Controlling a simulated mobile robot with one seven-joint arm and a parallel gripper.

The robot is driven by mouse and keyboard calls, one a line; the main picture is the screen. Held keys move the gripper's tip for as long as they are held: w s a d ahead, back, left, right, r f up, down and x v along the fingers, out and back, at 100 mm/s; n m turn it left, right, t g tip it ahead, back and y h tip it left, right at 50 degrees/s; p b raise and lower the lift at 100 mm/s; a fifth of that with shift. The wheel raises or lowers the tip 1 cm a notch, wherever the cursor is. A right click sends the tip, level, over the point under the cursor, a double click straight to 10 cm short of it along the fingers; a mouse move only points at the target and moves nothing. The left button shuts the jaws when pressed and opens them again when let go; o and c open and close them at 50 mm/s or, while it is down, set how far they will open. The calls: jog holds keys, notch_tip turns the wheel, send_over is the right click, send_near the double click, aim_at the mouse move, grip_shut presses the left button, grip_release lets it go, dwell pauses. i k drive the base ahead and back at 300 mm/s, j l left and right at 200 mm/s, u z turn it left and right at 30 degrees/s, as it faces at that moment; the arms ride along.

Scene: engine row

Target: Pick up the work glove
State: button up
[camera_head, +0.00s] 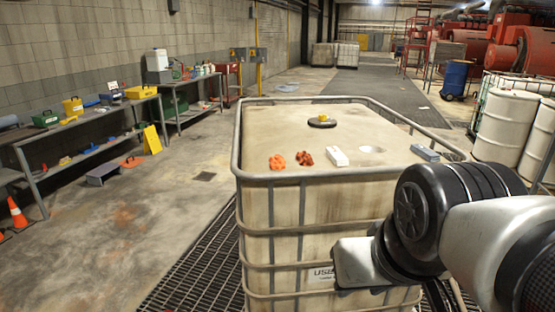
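Two small crumpled things lie near the front edge of the tank top: a bright orange one (277,162) and a darker red-brown one (305,158). Either could be the work glove; they are too small to tell. They lie apart, side by side, on the pale top of a caged liquid tank (260,136). My arm reaches in from the right, in front of the tank's right side and below its top. The fingers of my gripper do not show.
A white block (338,157), a grey block (425,152) and a dark round cap with something yellow on it (322,121) are also on the top. A raised metal rail (238,140) rings it. Workbenches (85,152) line the left wall; drums (505,125) stand right.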

aim_at(304, 158)
jog(key=i+l+z, duration=0.15)
jog(key=i+l, duration=0.15)
jog(key=i+l+z, duration=0.1)
jog(key=i, duration=0.35)
jog(key=i+l+z, duration=0.15)
jog(key=i+l, duration=0.2)
